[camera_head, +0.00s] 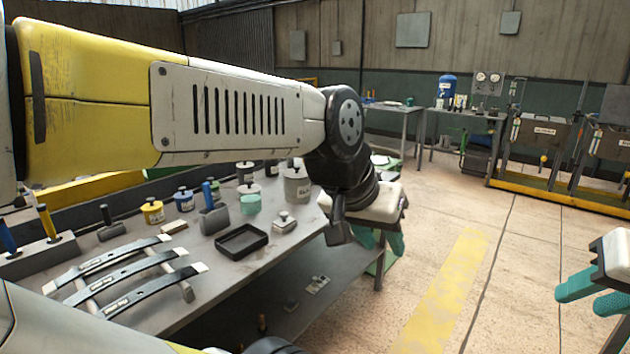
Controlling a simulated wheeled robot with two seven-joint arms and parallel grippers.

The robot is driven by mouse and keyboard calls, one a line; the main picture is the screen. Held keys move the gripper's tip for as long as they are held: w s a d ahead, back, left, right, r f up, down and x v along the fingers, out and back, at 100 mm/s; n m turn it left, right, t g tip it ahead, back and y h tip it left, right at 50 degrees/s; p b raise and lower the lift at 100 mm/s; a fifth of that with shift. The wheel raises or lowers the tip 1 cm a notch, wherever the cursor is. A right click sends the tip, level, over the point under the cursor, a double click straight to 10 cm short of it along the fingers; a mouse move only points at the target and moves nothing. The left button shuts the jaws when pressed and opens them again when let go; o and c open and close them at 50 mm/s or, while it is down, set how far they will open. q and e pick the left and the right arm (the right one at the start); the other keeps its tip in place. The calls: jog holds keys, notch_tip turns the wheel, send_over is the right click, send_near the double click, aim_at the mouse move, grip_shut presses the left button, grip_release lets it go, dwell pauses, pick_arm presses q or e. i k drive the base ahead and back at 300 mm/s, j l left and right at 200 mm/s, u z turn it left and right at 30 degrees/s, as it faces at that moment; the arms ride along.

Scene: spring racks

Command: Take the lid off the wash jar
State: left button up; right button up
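A large grey jar (298,188) with a dark label I cannot read stands at the back of the bench, its top partly hidden by my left arm. Smaller lidded jars stand to its left: a yellow one (152,213), a blue one (184,202) and a grey one (246,175). I cannot tell which is the wash jar. My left gripper (379,245) has teal fingers pointing down beyond the bench's right end, apart from the jars. They look spread and empty, though partly hidden. My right gripper (592,294) is at the right edge, open and empty over the floor.
A black tray (242,240), a teal cup (250,205) and a small knobbed grey block (284,223) are on the bench. Leaf springs (130,275) lie at its front left, with hammers behind. Floor to the right is clear.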

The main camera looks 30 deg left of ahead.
aim_at(249, 188)
jog(key=i+u, duration=0.25)
jog(key=i, duration=0.2)
jog(key=i+l+u, duration=0.25)
jog(key=i, duration=0.2)
jog(key=i+j+u, duration=0.1)
jog(key=u, duration=0.3)
jog(key=i+u, duration=0.45)
jog(key=u, duration=0.3)
jog(key=i+u, duration=0.2)
jog(key=u, duration=0.2)
jog(key=i+u, duration=0.3)
jog(key=i+l+u, duration=0.15)
jog(key=u, duration=0.2)
